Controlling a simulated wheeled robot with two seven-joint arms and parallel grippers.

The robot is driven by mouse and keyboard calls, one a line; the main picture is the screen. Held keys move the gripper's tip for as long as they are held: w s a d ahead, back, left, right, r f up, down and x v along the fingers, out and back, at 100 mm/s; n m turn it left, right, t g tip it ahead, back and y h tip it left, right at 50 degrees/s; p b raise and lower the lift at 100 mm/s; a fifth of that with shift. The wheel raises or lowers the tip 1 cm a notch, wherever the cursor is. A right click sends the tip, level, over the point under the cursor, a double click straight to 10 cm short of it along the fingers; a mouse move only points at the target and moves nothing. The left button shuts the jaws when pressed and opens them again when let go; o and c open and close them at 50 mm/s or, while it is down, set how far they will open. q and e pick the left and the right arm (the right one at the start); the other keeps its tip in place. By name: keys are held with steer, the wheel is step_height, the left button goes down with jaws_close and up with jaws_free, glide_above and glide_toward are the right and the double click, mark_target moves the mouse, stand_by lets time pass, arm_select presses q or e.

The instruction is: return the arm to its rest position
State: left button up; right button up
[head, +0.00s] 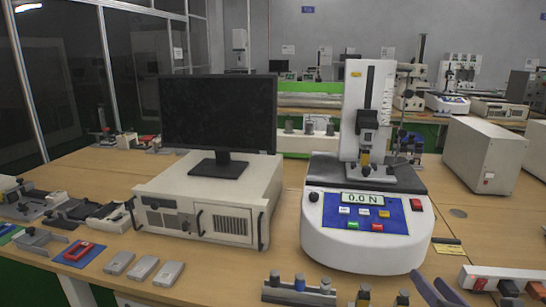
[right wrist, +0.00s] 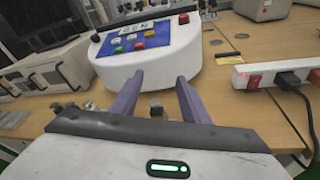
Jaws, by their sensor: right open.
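My right gripper (head: 431,279) shows at the bottom right edge of the head view, with only its bluish-grey fingers in sight. In the right wrist view the two fingers of my right gripper (right wrist: 159,77) stand apart with nothing between them. They point toward the front of the white force tester (head: 365,245), which also shows in the right wrist view (right wrist: 130,70). My left gripper and arm do not show.
A monitor (head: 218,115) stands on a beige computer case (head: 175,215) at left. A power strip (head: 505,287) with a red switch lies at bottom right. Several grey metal pieces (head: 168,273) lie at front left. A beige box (head: 484,155) stands at right.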

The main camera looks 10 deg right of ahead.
steer(key=s+a+f+m+g+y, duration=0.1)
steer(key=s+a+f+m, duration=0.1)
steer(key=a+f+m, duration=0.3)
steer(key=s+a+f+m+g+y, duration=0.1)
steer(key=s+a+f+m+g, duration=0.15)
steer(key=f, duration=0.45)
steer(key=s+a+f+m+g, duration=0.1)
steer(key=s+a+f+m, duration=0.2)
steer(key=f, duration=0.2)
steer(key=s+a+f+m+g+y, duration=0.1)
steer(key=s+a+f+m, duration=0.4)
steer(key=s+a+m, duration=0.1)
steer(key=s+a+f+m+g+y, duration=0.1)
steer(key=s+a+f+m+y, duration=0.1)
steer(key=s+a+f+m, duration=0.4)
steer(key=a+m, duration=0.3)
steer(key=m, duration=0.2)
steer(key=shift+s+a+y, duration=0.15)
steer(key=shift+y, duration=0.15)
